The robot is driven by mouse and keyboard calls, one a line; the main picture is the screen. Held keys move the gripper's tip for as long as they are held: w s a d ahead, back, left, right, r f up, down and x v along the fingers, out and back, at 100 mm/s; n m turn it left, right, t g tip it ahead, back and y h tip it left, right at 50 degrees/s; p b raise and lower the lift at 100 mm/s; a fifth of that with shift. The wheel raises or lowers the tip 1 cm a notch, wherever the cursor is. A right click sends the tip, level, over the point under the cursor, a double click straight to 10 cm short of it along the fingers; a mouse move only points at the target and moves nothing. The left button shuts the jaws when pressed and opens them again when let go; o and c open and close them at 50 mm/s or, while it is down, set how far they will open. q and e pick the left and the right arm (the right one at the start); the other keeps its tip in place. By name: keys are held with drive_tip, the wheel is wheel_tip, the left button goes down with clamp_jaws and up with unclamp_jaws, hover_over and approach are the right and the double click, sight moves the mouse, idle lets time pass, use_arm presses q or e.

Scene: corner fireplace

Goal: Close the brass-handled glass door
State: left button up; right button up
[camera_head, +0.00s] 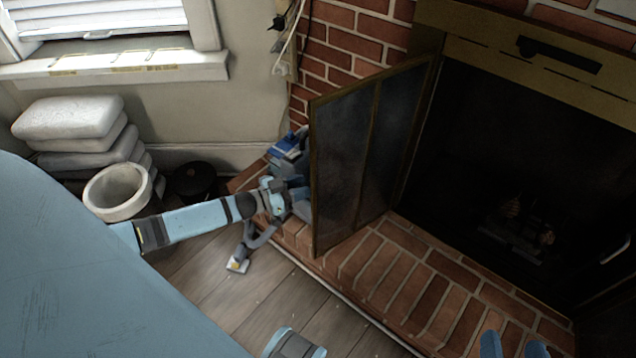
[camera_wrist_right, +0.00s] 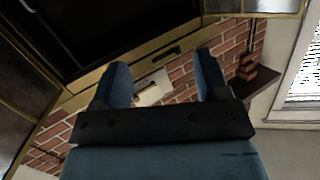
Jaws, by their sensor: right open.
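The brass-framed dark glass door (camera_head: 343,165) stands swung open at the left of the fireplace opening, its two panels upright above the brick hearth. My left arm reaches in from the left, and my left gripper (camera_head: 297,192) is at the door's outer left side, close to its free edge. Its fingers are partly hidden, and contact with the door is unclear. My right gripper (camera_head: 512,347) is at the bottom right in front of the hearth. In the right wrist view (camera_wrist_right: 164,76) its blue fingers are apart, with nothing between them.
The dark firebox (camera_head: 520,150) is open, with a brass hood (camera_head: 530,45) above. A raised brick hearth (camera_head: 430,290) runs in front. A white pot (camera_head: 117,192), a dark round pot (camera_head: 193,182) and stacked white sacks (camera_head: 68,118) stand at left. Wooden floor (camera_head: 215,300) lies before the hearth.

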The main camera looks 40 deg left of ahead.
use_arm(q)
drive_tip(key=b+x, duration=0.1)
drive_tip(key=x, duration=0.4)
drive_tip(key=shift+w+d, duration=0.1)
drive_tip(key=shift+w, duration=0.1)
use_arm(e)
drive_tip(key=shift+w+a+r+t+y, duration=0.1)
drive_tip(key=shift+a+r+t+y, duration=0.15)
drive_tip(key=shift+r, duration=0.35)
drive_tip(key=shift+w+a+r+t+y, duration=0.15)
drive_tip(key=shift+a+r+t, duration=0.15)
drive_tip(key=shift+r, duration=0.3)
use_arm(q)
clamp_jaws()
use_arm(e)
drive_tip(key=shift+s, duration=0.1)
